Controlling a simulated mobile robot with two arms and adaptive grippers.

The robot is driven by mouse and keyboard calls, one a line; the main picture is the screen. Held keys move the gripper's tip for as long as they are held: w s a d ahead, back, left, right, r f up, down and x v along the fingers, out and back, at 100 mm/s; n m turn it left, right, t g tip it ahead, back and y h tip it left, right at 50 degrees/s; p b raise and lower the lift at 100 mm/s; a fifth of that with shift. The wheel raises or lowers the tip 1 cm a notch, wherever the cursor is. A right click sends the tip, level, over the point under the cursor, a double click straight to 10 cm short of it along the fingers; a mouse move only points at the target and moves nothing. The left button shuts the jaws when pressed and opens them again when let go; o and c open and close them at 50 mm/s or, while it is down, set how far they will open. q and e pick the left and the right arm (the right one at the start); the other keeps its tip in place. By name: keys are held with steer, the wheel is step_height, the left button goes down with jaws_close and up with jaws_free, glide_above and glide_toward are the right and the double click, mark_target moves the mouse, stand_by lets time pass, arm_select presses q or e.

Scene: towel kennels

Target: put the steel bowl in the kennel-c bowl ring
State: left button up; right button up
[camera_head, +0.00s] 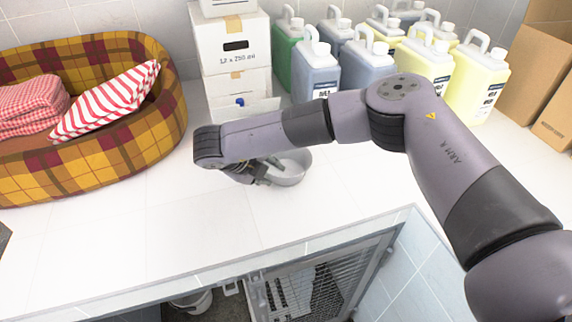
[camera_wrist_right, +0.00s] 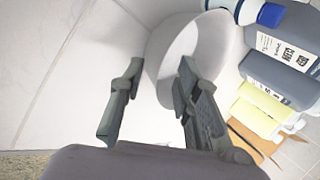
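The steel bowl (camera_head: 290,172) stands upright on the white counter, partly hidden behind my right gripper and forearm. It also shows in the right wrist view (camera_wrist_right: 205,45). My right gripper (camera_head: 259,172) is low at the bowl's left side. In the right wrist view its two fingers (camera_wrist_right: 158,78) are spread apart. One finger overlaps the bowl's opening and the other is over the counter outside the bowl, with the near bowl wall between them. I cannot tell whether either finger touches the bowl. My left gripper is not in view. I cannot make out a bowl ring.
A barred kennel door (camera_head: 312,290) is below the counter's front edge. A plaid pet bed (camera_head: 150,125) with towels stands left. White boxes (camera_head: 232,45) and several jugs (camera_head: 316,72) stand behind the bowl; cardboard boxes (camera_head: 530,60) are at right.

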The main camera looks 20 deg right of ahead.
steer(key=shift+c, duration=0.4)
jaws_close()
steer(key=shift+r, duration=0.1)
